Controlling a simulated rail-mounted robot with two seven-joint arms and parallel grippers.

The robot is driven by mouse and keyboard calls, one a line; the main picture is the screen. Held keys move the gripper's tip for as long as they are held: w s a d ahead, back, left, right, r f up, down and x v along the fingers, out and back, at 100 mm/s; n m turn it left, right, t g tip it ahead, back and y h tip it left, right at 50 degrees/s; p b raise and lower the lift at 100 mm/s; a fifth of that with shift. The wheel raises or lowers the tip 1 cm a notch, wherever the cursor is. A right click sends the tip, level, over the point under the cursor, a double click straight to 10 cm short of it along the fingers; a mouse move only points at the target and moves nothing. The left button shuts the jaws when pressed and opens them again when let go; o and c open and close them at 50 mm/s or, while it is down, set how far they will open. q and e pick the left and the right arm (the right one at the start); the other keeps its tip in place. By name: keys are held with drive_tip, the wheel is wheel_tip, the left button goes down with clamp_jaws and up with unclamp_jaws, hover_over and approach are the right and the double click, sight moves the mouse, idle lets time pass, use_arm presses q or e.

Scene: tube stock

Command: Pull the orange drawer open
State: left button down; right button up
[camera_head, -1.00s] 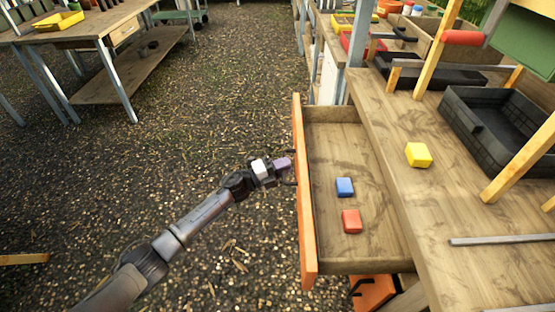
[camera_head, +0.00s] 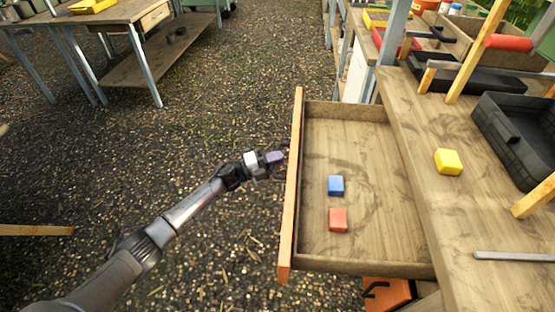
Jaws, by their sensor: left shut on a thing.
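The orange drawer (camera_head: 292,210) stands well out from the workbench, its orange front on the left and its wooden inside open to view. A blue block (camera_head: 336,185) and a red block (camera_head: 338,220) lie apart on its floor. My left gripper (camera_head: 276,159) is at the outer side of the drawer front, near its middle, shut on the drawer's handle, which is mostly hidden by the fingers and the front. My right gripper is not in view.
The wooden workbench (camera_head: 418,130) on the right bears a yellow block (camera_head: 448,161), a black crate (camera_head: 500,130) and a metal bar (camera_head: 512,256). Another orange drawer front (camera_head: 388,292) shows below.

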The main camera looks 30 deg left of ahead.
use_arm(q)
drive_tip(key=c, duration=1.1)
unclamp_jaws()
drive_tip(key=shift+c, duration=0.2)
drive_tip(key=p+v, duration=0.3)
drive_tip(key=v, duration=1.1)
drive_tip(key=shift+p, duration=0.3)
